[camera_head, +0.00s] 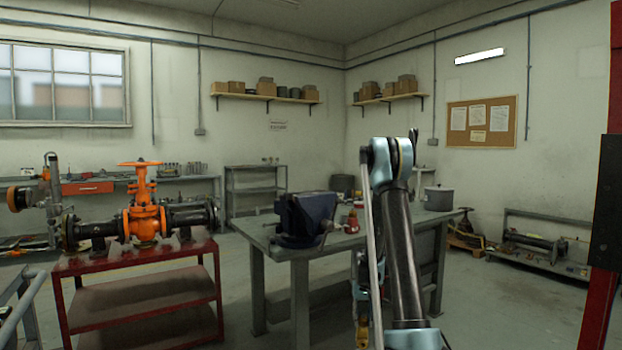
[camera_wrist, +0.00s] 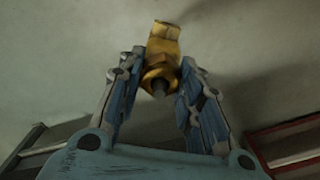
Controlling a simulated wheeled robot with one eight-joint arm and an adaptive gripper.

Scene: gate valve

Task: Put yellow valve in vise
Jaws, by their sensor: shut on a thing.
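The yellow valve (camera_wrist: 163,50) is between the fingers of my gripper (camera_wrist: 160,72) in the wrist view, with its hex part and dark stem end facing the camera. My gripper is shut on it. In the head view a small yellow part of the valve (camera_head: 362,334) shows low beside my arm, in front of the workbench; most of the gripper is hidden by the arm. The dark blue vise (camera_head: 303,216) stands on the near left part of the grey workbench (camera_head: 275,238). The vise is left of my gripper and higher. Its jaw opening cannot be made out.
An orange gate valve (camera_head: 144,218) on a pipe sits on a red cart (camera_head: 140,262) at left. A red item (camera_head: 352,222) and a grey pot (camera_head: 438,198) stand on the workbench. A red post (camera_head: 602,250) is at far right. Open floor lies around the bench.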

